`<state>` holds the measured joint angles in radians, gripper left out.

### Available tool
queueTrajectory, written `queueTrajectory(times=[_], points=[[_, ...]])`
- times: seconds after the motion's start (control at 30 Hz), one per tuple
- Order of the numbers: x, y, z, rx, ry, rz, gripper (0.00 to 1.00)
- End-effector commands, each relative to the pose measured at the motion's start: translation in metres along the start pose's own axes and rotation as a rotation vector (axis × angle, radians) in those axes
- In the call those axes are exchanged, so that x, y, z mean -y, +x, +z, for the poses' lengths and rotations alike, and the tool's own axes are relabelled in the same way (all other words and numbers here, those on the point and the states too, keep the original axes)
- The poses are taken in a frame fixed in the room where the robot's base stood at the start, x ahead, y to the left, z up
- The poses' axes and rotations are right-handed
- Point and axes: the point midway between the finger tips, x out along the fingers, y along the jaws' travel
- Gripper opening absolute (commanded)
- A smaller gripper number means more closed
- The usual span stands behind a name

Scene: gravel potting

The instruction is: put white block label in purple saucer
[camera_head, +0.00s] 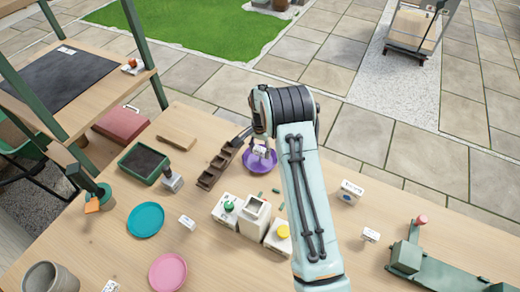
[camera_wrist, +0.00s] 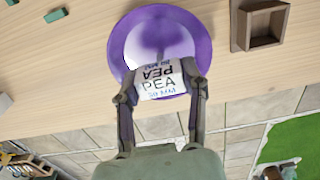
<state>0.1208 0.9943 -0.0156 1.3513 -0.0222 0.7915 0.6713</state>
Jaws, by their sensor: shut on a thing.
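The purple saucer (camera_head: 262,165) sits on the wooden table near its far edge. It also shows in the wrist view (camera_wrist: 205,45), round with a shiny inside. My gripper (camera_wrist: 160,92) is shut on the white block label (camera_wrist: 157,78), which reads "PEA" and "20 MM" in dark and blue print. The label is over the saucer in the wrist view, and a shadow falls inside the saucer. I cannot tell whether the label touches the saucer. In the head view the label (camera_head: 261,151) shows small above the saucer, and my arm partly hides the gripper.
A brown compartment tray (camera_head: 219,165) stands just left of the saucer. White containers (camera_head: 254,216) and small green pieces (camera_head: 276,190) lie on the near side. A teal saucer (camera_head: 146,219) and a pink saucer (camera_head: 168,272) lie at the left. Other white labels (camera_head: 349,191) stand right of my arm.

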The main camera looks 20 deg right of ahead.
Motion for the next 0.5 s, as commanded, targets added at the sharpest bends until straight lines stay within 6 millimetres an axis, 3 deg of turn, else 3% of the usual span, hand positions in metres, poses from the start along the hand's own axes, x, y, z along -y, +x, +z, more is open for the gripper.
queueTrajectory(times=[0.17, 0.2, 0.27, 0.5], points=[[-0.0002, 0.0027, 0.0002, 0.001, 0.0, 0.0, 0.2], [-0.0002, 0.003, 0.0001, 0.0, 0.0, 0.0, 0.48], [-0.0002, 0.0027, 0.0001, 0.0, 0.0, 0.0, 0.67], [-0.0002, 0.0025, 0.0001, 0.0, 0.0, 0.0, 0.69]])
